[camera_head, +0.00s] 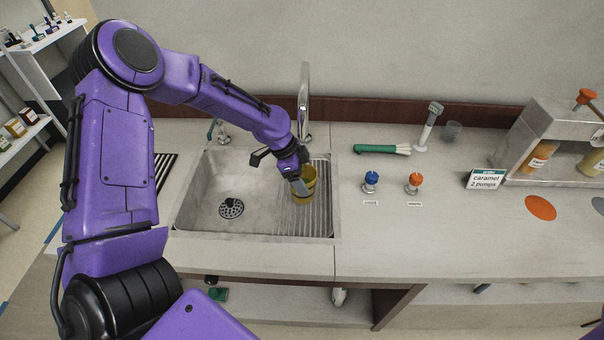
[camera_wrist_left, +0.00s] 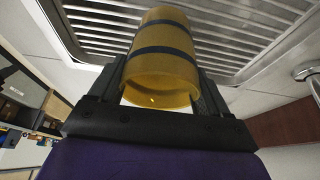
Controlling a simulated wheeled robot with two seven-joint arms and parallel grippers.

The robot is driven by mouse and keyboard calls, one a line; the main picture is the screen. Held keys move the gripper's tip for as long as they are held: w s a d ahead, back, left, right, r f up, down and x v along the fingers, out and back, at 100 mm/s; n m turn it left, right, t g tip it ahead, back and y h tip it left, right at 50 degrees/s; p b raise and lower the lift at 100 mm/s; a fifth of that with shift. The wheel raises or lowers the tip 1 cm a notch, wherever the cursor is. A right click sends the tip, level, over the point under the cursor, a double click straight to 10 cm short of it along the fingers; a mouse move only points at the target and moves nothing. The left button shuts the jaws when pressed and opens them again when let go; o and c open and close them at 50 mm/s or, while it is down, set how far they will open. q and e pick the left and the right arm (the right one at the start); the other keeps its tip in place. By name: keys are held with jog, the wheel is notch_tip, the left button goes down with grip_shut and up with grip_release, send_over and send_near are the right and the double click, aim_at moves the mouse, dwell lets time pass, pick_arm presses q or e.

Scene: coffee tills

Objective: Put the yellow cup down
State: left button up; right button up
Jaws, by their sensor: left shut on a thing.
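The yellow cup (camera_head: 306,184) is translucent and is at the ridged drainboard on the right side of the sink. My left gripper (camera_head: 299,183) is shut on it, partly covering it in the head view. In the left wrist view the yellow cup (camera_wrist_left: 165,60) shows dark bands and lies between the two fingers of my left gripper (camera_wrist_left: 162,85), with the drainboard slats (camera_wrist_left: 240,35) behind it. I cannot tell whether the cup touches the drainboard (camera_head: 320,215). My right gripper does not show.
The sink basin (camera_head: 205,185) with its drain is left of the cup. A tall faucet (camera_head: 303,95) stands behind. Blue (camera_head: 371,180) and orange (camera_head: 415,181) knobs, a green-handled brush (camera_head: 375,149) and a caramel sign (camera_head: 484,179) are to the right. The front counter (camera_head: 420,235) is clear.

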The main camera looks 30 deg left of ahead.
pick_arm(q)
jog(key=shift+w+a+f, duration=0.15)
jog(key=shift+w+f, duration=0.05)
jog(key=shift+f, duration=0.1)
jog(key=o, duration=1)
jog(key=shift+s, duration=0.1)
jog(key=shift+o, duration=0.4)
jog(key=shift+r, duration=0.3)
jog(key=shift+a+r+b, duration=0.3)
jog(key=shift+r+b, duration=0.05)
jog(key=shift+b, duration=0.3)
jog(key=s+a+b, duration=0.1)
jog(key=s+a, duration=0.5)
jog(key=a, duration=0.4)
jog(key=shift+s+r+b, duration=0.15)
jog(key=shift+s+b, duration=0.05)
jog(key=shift+b, duration=0.1)
